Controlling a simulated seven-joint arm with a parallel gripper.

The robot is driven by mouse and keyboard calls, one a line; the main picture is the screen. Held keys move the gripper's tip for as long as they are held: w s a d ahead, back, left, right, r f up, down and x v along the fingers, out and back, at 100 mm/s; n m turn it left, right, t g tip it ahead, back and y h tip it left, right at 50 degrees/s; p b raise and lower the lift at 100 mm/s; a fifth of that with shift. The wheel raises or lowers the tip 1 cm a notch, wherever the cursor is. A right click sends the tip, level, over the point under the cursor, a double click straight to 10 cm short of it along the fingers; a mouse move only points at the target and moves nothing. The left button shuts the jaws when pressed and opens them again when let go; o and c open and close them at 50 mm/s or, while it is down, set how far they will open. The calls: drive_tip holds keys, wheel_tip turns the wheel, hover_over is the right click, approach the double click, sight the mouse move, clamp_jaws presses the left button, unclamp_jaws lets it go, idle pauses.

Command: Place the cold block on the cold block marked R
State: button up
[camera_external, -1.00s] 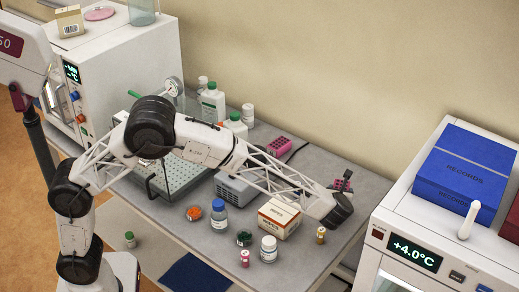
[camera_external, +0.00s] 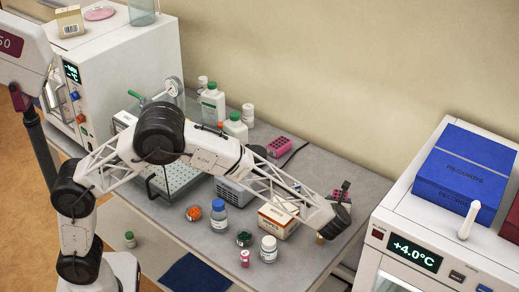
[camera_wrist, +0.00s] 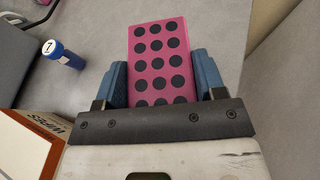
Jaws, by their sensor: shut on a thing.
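A pink cold block with rows of dark round holes (camera_wrist: 158,60) is between the two blue fingers of my gripper (camera_wrist: 160,80) in the wrist view. My gripper is shut on it. In the external view my gripper (camera_external: 342,197) is at the right end of the bench, and the held block shows small and partly hidden there. Its height above the bench is hard to tell. Another pink block with dark holes (camera_external: 279,147) lies on the bench toward the wall, left of and apart from my gripper. I cannot read an R on either block.
A wipes box (camera_external: 279,220) stands left of my wrist, also in the wrist view (camera_wrist: 28,145). A blue tube (camera_wrist: 65,54) lies nearby there. Bottles (camera_external: 219,216) and jars crowd the bench front. A white cabinet (camera_external: 440,225) stands at the right.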

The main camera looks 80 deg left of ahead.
drive_tip(key=o, duration=1.2)
drive_tip(key=shift+f, duration=0.15)
drive_tip(key=shift+c, duration=0.2)
drive_tip(key=shift+r, duration=0.25)
drive_tip(key=v, duration=1.2)
